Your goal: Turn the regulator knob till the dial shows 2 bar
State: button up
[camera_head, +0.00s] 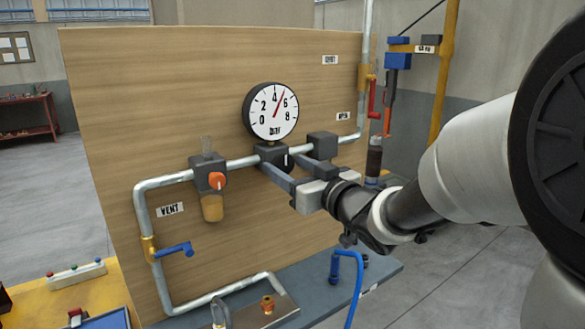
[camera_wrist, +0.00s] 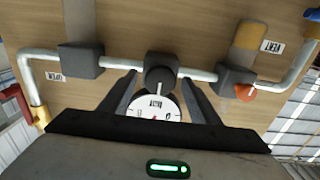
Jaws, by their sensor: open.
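The round white pressure dial (camera_head: 271,112) is mounted on the wooden panel, marked 0 to 8 bar. Its red needle points between 4 and 6, at about 5. Below it is the dark regulator with its round black knob (camera_head: 286,160), partly hidden by my gripper. My gripper (camera_head: 279,160) is open, its two fingers reaching toward the panel around the knob. In the wrist view the knob (camera_wrist: 160,79) lies between the fingertips (camera_wrist: 159,75), with a gap on each side. The dial (camera_wrist: 155,108) is partly covered there.
Left of the regulator is a filter unit (camera_head: 209,174) with an orange knob. A dark block (camera_head: 322,146) sits on the pipe at the right. A blue-handled valve (camera_head: 174,249) is on the lower left pipe, and a red-handled valve (camera_head: 372,98) is upper right.

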jog(key=c, duration=1.1)
jog(key=shift+o, duration=0.2)
jog(key=shift+f+b, duration=0.1)
jog(key=shift+b, duration=0.25)
